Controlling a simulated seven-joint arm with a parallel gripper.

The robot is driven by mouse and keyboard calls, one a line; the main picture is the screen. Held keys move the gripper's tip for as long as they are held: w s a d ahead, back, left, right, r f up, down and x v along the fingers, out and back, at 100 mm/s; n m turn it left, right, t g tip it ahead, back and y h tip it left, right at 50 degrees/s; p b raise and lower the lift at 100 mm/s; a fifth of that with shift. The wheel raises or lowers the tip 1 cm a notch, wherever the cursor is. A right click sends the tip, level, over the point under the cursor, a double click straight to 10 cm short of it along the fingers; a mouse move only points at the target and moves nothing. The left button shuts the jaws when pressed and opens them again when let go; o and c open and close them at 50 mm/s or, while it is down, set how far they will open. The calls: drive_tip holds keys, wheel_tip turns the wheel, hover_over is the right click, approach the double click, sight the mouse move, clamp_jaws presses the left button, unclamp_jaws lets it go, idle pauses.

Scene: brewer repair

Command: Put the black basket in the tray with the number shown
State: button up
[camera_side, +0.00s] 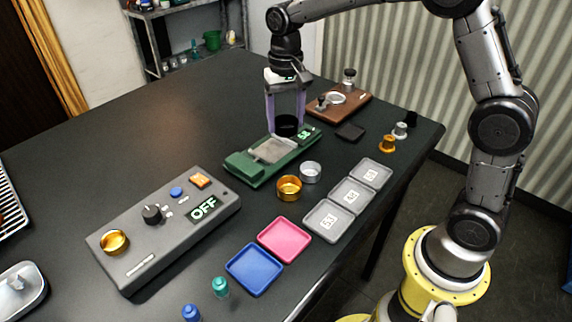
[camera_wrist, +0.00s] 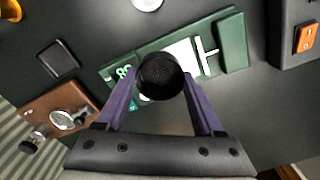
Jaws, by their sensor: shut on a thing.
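The black basket (camera_side: 287,126) is a small dark round cup. My gripper (camera_side: 285,112), with long purple fingers, is shut on it, and in the wrist view the basket (camera_wrist: 160,76) sits between the fingertips. It is over the display end of the green scale (camera_side: 243,165); I cannot tell whether it touches. The scale's lit display (camera_side: 305,134) shows digits that look like 58, partly unclear. Three grey numbered trays stand in a row: near tray (camera_side: 312,220), middle tray (camera_side: 340,193) and far tray (camera_side: 361,171). Their labels are too small to read surely.
A pink tray (camera_side: 285,239) and blue tray (camera_side: 254,269) lie in front. Gold (camera_side: 289,188) and silver (camera_side: 311,171) cups stand between scale and grey trays. A grey control box (camera_side: 165,230) reads OFF. A brown wooden stand (camera_side: 345,108) is behind. The table's back left is clear.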

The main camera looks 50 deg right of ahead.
sight(278, 123)
drive_tip(key=shift+w+d+f+n, duration=0.15)
drive_tip(key=shift+w+f+n, duration=1.15)
drive_tip(key=shift+w+f, duration=0.1)
